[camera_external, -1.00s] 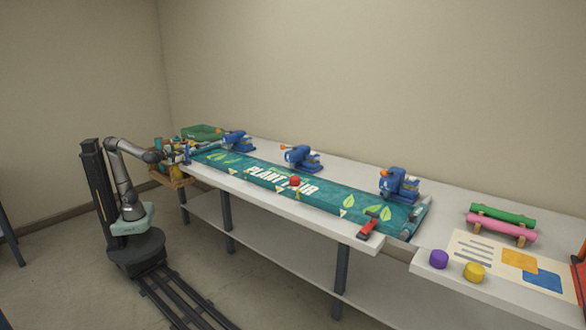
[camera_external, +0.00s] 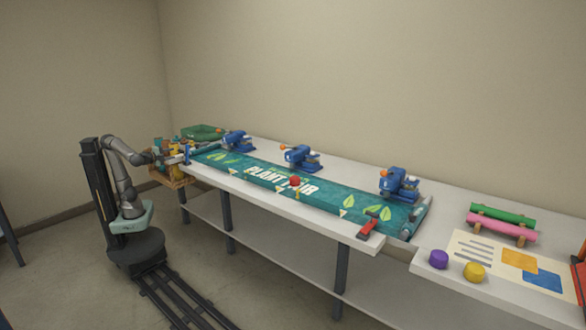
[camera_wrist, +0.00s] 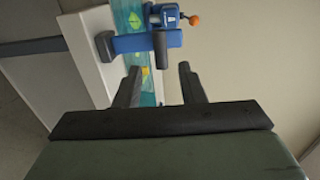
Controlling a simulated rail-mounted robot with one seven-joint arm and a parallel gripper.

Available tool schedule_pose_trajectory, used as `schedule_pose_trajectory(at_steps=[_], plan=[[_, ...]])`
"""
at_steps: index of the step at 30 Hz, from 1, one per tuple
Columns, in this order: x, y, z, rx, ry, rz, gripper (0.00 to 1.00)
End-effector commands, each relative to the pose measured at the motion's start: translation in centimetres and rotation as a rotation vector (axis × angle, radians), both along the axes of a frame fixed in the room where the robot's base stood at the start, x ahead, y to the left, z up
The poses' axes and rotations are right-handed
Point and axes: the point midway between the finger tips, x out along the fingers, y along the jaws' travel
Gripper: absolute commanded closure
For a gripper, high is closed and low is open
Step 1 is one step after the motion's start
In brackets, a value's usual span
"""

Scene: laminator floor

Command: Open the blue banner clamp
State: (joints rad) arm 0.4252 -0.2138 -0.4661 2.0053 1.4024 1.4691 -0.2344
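Several blue pieces of clamp hardware show. Three blue clamps stand along the back of the banner in the outside view: a left one (camera_external: 237,141), a middle one (camera_external: 301,157) and a right one (camera_external: 399,183). In the wrist view a blue clamp (camera_wrist: 130,43) with dark round ends and an orange knob (camera_wrist: 195,19) lies ahead of my fingertips. A small blue upright piece (camera_external: 187,154) is at the table's left end. My gripper (camera_wrist: 160,84) is open and empty, its fingers apart and short of the clamp; it is small in the outside view (camera_external: 179,156).
The green banner (camera_external: 265,179) lies along the white table (camera_external: 358,244). A wooden crate (camera_external: 170,179) of items is close by my gripper. A green tray (camera_external: 202,131) is at the back left.

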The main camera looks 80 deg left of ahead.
Motion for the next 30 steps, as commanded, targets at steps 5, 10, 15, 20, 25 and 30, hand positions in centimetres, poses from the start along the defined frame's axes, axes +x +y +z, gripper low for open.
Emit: schedule_pose_trajectory(at_steps=[5,10,15,20,25,30], plan=[[-3.6,-2.7,0.7,0.001,0.001,-0.004,0.64],[-6.1,-4.6,0.8,0.002,0.002,-0.003,0.64],[-7.6,-5.5,0.9,0.0,0.001,0.0,0.64],[-8.0,-5.8,0.9,-0.001,0.001,0.0,0.64],[-8.0,-5.8,0.9,-0.001,0.001,0.001,0.64],[-7.9,-5.8,0.9,-0.001,0.001,0.001,0.64]])
